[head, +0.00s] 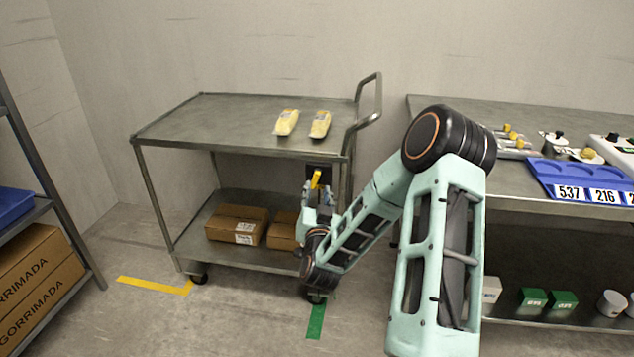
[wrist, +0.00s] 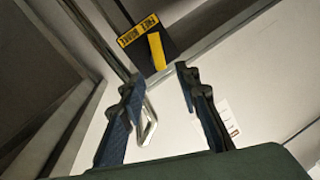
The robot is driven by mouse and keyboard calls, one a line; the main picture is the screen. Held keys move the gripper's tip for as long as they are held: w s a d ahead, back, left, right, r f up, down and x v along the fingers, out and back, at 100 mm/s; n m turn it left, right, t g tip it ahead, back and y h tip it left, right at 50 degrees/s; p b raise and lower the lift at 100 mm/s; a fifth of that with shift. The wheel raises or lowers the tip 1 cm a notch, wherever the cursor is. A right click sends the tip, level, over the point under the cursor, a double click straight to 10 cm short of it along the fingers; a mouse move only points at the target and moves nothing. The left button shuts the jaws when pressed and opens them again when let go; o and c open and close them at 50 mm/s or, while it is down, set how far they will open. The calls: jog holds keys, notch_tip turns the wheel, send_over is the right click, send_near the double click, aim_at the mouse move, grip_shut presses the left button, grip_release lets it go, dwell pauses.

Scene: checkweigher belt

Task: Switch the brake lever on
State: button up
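The brake lever (head: 316,179) is a short yellow handle on a dark plate on the right end of the grey metal cart (head: 170,128), below its top. In the wrist view the yellow lever (wrist: 157,51) stands out from the black plate (wrist: 142,47), which has a yellow lettered label. My gripper (head: 319,200) is just below the lever in the head view. In the wrist view its two fingers (wrist: 158,79) are apart, with nothing held between them. The lever lies a little beyond the fingertips, and I see no contact.
Two yellow-and-white packs (head: 286,122) lie on the cart top. Cardboard boxes (head: 237,224) sit on its lower shelf. The cart's push handle (head: 377,97) rises at its right. A workbench (head: 450,108) with a blue tray (head: 570,172) stands right. Yellow tape (head: 150,285) and green tape (head: 316,321) mark the floor.

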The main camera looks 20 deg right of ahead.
aim_at(316, 177)
jog(key=b+x, duration=0.1)
jog(key=x, duration=0.6)
jog(key=shift+c, duration=0.4)
